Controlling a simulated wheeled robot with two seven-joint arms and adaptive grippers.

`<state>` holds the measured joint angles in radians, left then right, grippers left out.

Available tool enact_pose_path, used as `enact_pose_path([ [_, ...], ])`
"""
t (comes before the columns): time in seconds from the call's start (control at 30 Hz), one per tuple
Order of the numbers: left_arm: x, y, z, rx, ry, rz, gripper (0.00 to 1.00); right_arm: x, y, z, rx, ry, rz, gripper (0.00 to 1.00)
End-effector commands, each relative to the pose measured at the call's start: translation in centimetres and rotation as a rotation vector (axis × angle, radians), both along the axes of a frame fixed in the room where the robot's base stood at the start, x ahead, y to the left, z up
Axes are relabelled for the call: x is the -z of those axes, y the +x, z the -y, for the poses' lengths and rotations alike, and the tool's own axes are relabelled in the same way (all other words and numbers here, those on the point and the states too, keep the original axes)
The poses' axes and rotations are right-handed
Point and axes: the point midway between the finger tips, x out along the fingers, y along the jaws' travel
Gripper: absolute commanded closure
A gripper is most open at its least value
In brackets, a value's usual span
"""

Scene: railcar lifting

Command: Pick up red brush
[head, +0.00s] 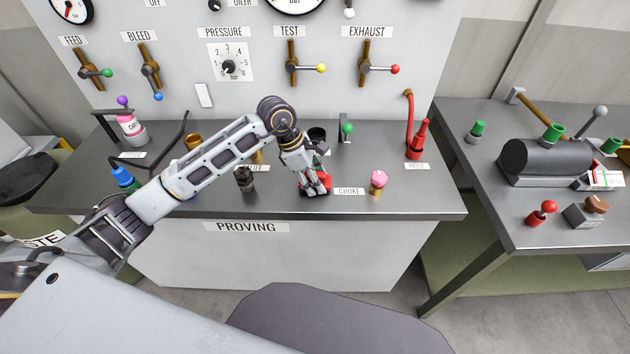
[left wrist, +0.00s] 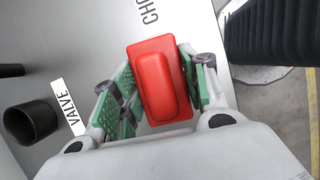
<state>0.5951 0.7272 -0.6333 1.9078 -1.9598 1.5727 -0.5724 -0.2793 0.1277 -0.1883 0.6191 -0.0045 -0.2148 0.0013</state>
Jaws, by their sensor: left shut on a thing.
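The red brush (left wrist: 160,82) is a red block with a raised rounded back, held between the green-padded fingers of my left gripper (left wrist: 158,92) in the left wrist view. In the head view my left gripper (head: 315,186) points down at the front part of the grey proving bench, left of the CHOKE label. The red brush (head: 318,183) shows there partly behind the fingers, at or just above the bench top; I cannot tell if it touches. My right gripper is not in view.
The proving bench (head: 420,205) carries a pink-topped piece (head: 378,179) to the right, a dark fitting (head: 244,179) to the left and a red hose piece (head: 419,142) at the right. A panel with levers stands behind. A second table (head: 490,226) stands right.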

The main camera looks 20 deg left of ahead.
Motion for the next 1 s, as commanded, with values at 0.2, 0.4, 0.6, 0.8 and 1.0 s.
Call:
enact_pose_path([
  [0.2, -1.7, 0.1, 0.0, 0.000, 0.001, 0.003, 0.83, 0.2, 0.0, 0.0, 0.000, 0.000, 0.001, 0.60],
  [0.4, -4.2, 0.1, 0.0, -0.001, 0.000, 0.004, 0.83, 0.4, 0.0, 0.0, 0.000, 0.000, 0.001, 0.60],
  [0.6, -6.8, 0.1, 0.0, -0.001, 0.000, 0.004, 0.83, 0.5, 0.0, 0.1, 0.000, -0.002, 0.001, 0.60],
  [0.8, -8.7, 0.1, 0.0, 0.000, 0.000, 0.002, 0.83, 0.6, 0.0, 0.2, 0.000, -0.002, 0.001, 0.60],
  [1.0, -9.6, 0.0, 0.0, 0.000, 0.000, 0.001, 0.83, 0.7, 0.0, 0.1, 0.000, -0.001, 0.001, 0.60],
])
